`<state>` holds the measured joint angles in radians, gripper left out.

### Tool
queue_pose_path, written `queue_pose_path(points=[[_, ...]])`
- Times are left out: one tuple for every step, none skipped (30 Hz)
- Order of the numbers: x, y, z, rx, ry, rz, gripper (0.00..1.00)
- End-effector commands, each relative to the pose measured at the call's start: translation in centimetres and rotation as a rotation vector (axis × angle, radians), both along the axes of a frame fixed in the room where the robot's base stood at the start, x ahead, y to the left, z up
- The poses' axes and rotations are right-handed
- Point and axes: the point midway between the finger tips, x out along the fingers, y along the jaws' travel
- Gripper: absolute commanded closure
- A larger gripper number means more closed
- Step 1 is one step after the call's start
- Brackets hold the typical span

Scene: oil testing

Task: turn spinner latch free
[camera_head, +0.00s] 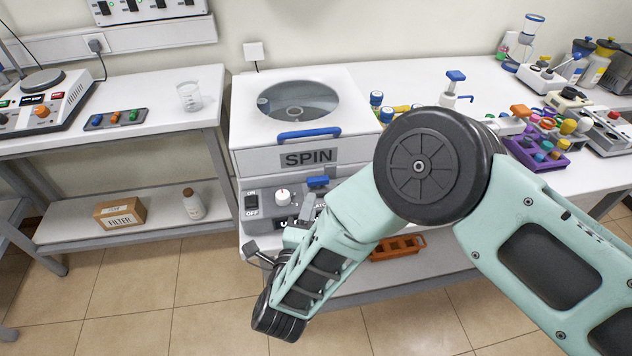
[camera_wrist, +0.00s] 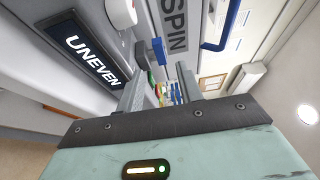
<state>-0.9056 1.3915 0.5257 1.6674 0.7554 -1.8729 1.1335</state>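The white spinner (camera_head: 238,112) stands on the right bench, with a round window in its lid and a blue bar handle (camera_head: 309,134). Its blue latch (camera_head: 317,182) is on the front below the SPIN label, lying roughly level. The latch also shows in the wrist view (camera_wrist: 158,51), just beyond the fingertips. My gripper (camera_head: 308,205) is in front of the spinner's panel, just below the latch. In the wrist view its fingers (camera_wrist: 158,88) are apart with nothing gripped. The dark display (camera_wrist: 82,46) reads UNEVEN in the wrist view; my arm hides most of it in the head view.
A white knob (camera_head: 283,196) and an ON/OFF switch (camera_head: 251,204) sit left of my gripper. A purple tube rack (camera_head: 540,158) and bottles stand on the bench at right. An orange rack (camera_head: 398,247) is on the shelf below. Floor at left front is clear.

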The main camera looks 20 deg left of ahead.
Motion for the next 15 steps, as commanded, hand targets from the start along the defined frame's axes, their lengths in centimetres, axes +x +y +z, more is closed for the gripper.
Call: queue_pose_path(points=[[1.2, 0.1, 0.4, -0.001, -0.003, -0.003, 0.64], [1.8, 0.2, 0.4, -0.001, -0.002, -0.003, 0.64], [2.5, 0.3, 0.3, -0.001, -0.002, -0.003, 0.64], [3.0, 0.4, 0.3, -0.001, -0.001, -0.002, 0.64], [3.5, 0.5, 0.3, -0.001, -0.001, -0.002, 0.64], [4.1, 0.6, 0.3, -0.001, -0.002, -0.002, 0.64], [4.6, 0.6, 0.2, -0.001, -0.001, -0.002, 0.64], [4.9, 0.7, 0.2, -0.001, -0.001, -0.003, 0.64], [5.4, 0.8, 0.2, 0.000, 0.000, -0.002, 0.64], [5.7, 0.9, 0.2, 0.000, 0.000, -0.002, 0.64], [5.9, 0.9, 0.2, 0.000, -0.001, -0.001, 0.64], [6.2, 0.9, 0.1, -0.001, -0.001, -0.001, 0.64], [6.4, 1.0, 0.1, -0.001, -0.001, 0.000, 0.64], [6.5, 1.0, 0.1, -0.001, -0.001, 0.000, 0.64], [6.6, 1.0, 0.0, -0.001, 0.000, 0.000, 0.64]])
